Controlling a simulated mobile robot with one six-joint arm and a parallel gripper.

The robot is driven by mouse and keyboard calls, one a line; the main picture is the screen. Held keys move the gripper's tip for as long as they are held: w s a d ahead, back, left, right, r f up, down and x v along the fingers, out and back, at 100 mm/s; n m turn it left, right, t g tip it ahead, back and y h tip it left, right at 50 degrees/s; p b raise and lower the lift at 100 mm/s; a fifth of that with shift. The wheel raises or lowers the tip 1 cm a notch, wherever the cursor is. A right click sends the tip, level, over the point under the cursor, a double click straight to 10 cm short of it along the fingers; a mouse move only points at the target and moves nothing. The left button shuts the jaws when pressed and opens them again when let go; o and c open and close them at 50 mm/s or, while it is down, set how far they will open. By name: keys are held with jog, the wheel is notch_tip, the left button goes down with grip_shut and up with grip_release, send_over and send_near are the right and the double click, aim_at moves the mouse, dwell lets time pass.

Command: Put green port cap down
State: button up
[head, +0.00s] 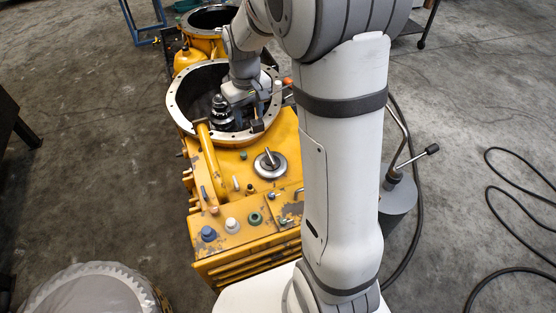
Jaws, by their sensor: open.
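The green port cap (255,218) sits on the front top face of the yellow transmission housing (225,262), to the right of a white cap and a blue cap. My gripper (243,118) is farther back, over the round bell opening of the housing, well apart from the green cap. It is open, with a dark finger showing at its right side. I see nothing held between the fingers, though the view there is small and partly blocked by the wrist.
A white cap (231,225) and a blue cap (208,233) stand beside the green one. A round metal disc with a knob (269,163) lies behind them. A dark shaft (221,112) stands inside the bell opening. A black cable (508,190) lies on the right floor.

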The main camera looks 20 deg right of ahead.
jog(key=s+r+m, duration=0.1)
jog(key=s+r, duration=0.1)
jog(key=s, duration=0.8)
jog(key=s+r+m, duration=0.1)
jog(key=s+r, duration=0.1)
jog(key=s, duration=0.9)
jog(key=shift+s+r+m+t, duration=0.15)
jog(key=shift+r+m+t, duration=0.15)
jog(key=shift+t, duration=0.1)
jog(key=shift+a, duration=0.1)
